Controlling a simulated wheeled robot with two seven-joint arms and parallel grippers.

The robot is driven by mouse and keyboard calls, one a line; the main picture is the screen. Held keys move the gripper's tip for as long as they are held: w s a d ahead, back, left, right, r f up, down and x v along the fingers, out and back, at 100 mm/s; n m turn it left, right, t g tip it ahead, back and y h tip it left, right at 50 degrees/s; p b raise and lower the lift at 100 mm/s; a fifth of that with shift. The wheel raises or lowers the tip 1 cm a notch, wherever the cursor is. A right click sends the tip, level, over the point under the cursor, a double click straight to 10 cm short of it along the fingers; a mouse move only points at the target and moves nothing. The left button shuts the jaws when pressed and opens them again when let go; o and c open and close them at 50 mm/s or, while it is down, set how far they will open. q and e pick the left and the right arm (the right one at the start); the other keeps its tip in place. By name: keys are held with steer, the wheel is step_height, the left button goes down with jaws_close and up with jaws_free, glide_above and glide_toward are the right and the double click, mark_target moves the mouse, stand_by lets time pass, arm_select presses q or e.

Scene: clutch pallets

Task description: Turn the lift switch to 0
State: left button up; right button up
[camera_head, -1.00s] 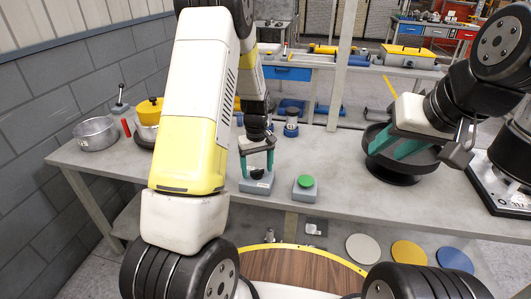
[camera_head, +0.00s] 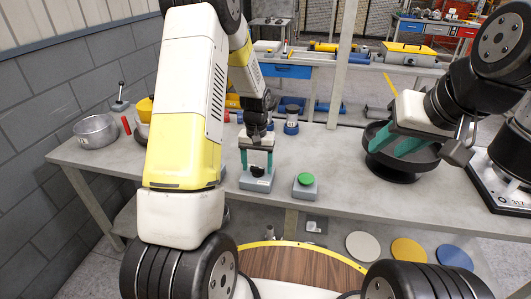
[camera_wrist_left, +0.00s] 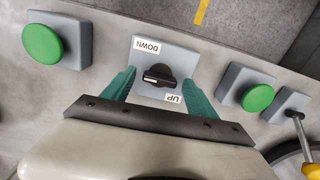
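The lift switch (camera_head: 257,172) is a black knob on a grey box near the table's front edge. In the left wrist view the black knob (camera_wrist_left: 158,75) has a white mark pointing left, between the DOWN label at upper left and the UP label at lower right. My left gripper (camera_head: 257,160) is above the box, with its teal fingers apart, one on each side of the knob. In the left wrist view a gap shows between the knob and the fingers (camera_wrist_left: 160,88). My right gripper (camera_head: 400,142) is open at the black bowl on the right.
A green button on a grey box (camera_head: 305,184) stands right of the switch. The wrist view shows green buttons on both sides (camera_wrist_left: 42,44) (camera_wrist_left: 258,98) and a lever box (camera_wrist_left: 290,105). A black bowl (camera_head: 395,173) stands right; a metal pot (camera_head: 96,133) stands left.

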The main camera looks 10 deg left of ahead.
mark_target(257, 167)
stand_by(0.3)
arm_select(q)
step_height(257, 167, up, 7)
steer(key=shift+r, duration=0.1)
steer(key=s+r+t+h, duration=0.1)
steer(key=s+r+t, duration=0.1)
steer(key=s+r, duration=0.45)
steer(key=s+r+t, duration=0.1)
steer(key=s+r, duration=0.3)
steer(key=r, duration=0.6)
steer(key=s+d+r+t, duration=0.1)
steer(key=s+r, duration=0.1)
steer(key=s, duration=0.5)
steer(key=s+d+r+t+h, duration=0.1)
steer(key=s+r+t, duration=0.1)
steer(key=s, duration=0.4)
steer(key=shift+s+r+m, duration=0.3)
steer(key=shift+s+r, duration=0.1)
steer(key=shift+r, duration=0.25)
